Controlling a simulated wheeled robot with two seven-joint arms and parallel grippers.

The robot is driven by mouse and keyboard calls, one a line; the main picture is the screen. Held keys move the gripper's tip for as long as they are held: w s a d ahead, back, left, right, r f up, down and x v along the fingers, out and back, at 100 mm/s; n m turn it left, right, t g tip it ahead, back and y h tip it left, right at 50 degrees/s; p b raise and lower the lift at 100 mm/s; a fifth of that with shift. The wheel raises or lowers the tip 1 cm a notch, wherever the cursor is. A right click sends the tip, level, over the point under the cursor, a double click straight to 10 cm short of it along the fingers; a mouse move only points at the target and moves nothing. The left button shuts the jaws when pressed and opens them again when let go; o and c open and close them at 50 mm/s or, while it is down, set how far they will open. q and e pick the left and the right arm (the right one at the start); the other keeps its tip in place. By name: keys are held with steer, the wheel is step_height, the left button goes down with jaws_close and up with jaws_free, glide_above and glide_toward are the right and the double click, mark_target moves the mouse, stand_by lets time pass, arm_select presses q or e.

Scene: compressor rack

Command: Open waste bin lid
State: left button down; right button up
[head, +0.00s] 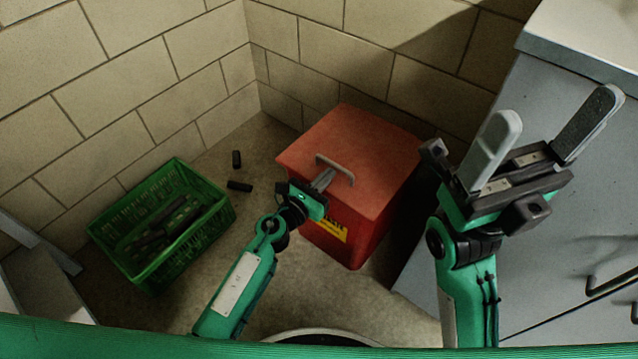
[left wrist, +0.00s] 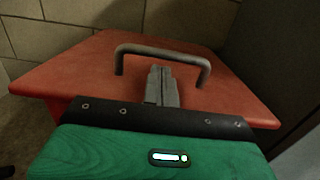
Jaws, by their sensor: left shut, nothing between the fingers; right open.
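The red waste bin (head: 338,241) stands on the floor in the wall corner, with a yellow label on its front. Its red lid (head: 370,150) is down and has a grey bar handle (head: 336,167) on top. My left gripper (head: 326,176) is shut and empty, at the near side of the handle and close over the lid. In the left wrist view the closed fingers (left wrist: 162,84) point at the space under the handle (left wrist: 165,51); whether they touch it I cannot tell. My right gripper (head: 545,125) is open and empty, raised at the right.
A green crate (head: 133,270) with dark items stands on the floor at the left. Two small black pieces (head: 238,172) lie beside it. A grey cabinet (head: 560,200) with dark handles stands close on the right. Brick walls (head: 180,70) close off the back.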

arm_select(q)
steer(key=shift+r+p, duration=0.15)
steer(key=shift+p, duration=0.15)
steer(key=shift+r, duration=0.1)
